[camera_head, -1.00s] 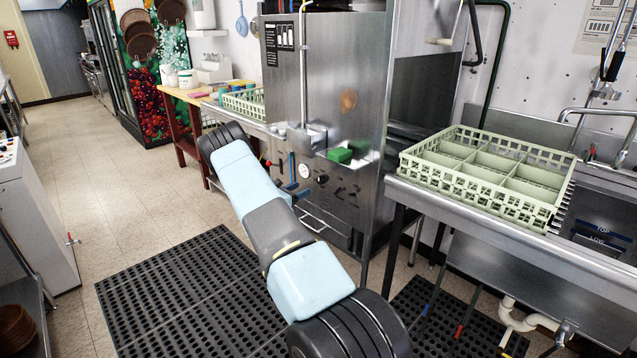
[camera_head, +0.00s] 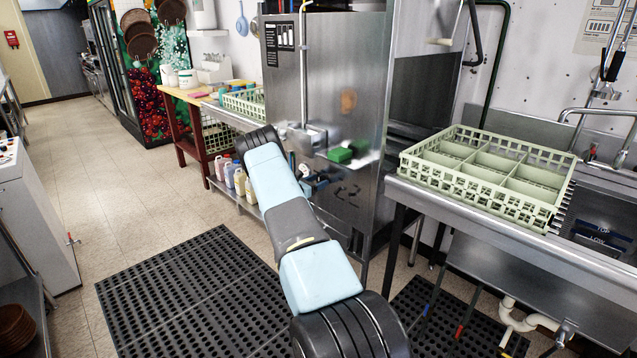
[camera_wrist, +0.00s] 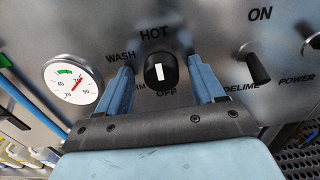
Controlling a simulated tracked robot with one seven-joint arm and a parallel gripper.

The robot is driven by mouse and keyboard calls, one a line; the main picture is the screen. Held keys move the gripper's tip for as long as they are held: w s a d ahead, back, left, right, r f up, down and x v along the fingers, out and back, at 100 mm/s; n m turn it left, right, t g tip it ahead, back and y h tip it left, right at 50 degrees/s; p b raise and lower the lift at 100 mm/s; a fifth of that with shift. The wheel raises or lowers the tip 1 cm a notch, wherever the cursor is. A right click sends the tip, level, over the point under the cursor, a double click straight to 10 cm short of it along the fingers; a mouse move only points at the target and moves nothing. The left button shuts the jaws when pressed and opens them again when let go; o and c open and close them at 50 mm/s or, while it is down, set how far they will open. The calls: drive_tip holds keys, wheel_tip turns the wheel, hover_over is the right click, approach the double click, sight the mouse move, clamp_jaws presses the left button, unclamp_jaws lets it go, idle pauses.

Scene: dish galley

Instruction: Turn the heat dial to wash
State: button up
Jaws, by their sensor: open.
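The heat dial (camera_wrist: 161,72) is a round black knob with a white pointer mark on the steel panel. In the wrist view, the labels HOT, WASH and OFF stand around it, with another label partly hidden by my gripper.
A round temperature gauge (camera_wrist: 72,84) is left of the dial. A delime switch (camera_wrist: 254,68) is to its right. A green rack (camera_head: 480,210) stands on the right counter. Floor is clear at left.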

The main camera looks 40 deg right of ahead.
drive_tip(key=shift+c, duration=0.3)
drive_tip(key=c, duration=0.9)
drive_tip(key=shift+d+r, duration=0.15)
drive_tip(key=shift+d, duration=0.05)
drive_tip(key=shift+c, duration=0.2)
drive_tip(key=shift+a, duration=0.2)
drive_tip(key=n, duration=0.4)
drive_tip(key=shift+w+a+n, duration=0.2)
drive_tip(key=shift+w+n, duration=0.05)
drive_tip(key=shift+n, duration=0.05)
drive_tip(key=n, duration=0.5)
drive_tip(key=shift+w, duration=0.1)
drive_tip(key=shift+a+f+n, duration=0.1)
drive_tip(key=shift+f+n, duration=0.15)
drive_tip(key=shift+n, duration=0.95)
drive_tip(key=shift+c, duration=0.2)
drive_tip(key=shift+f, duration=0.1)
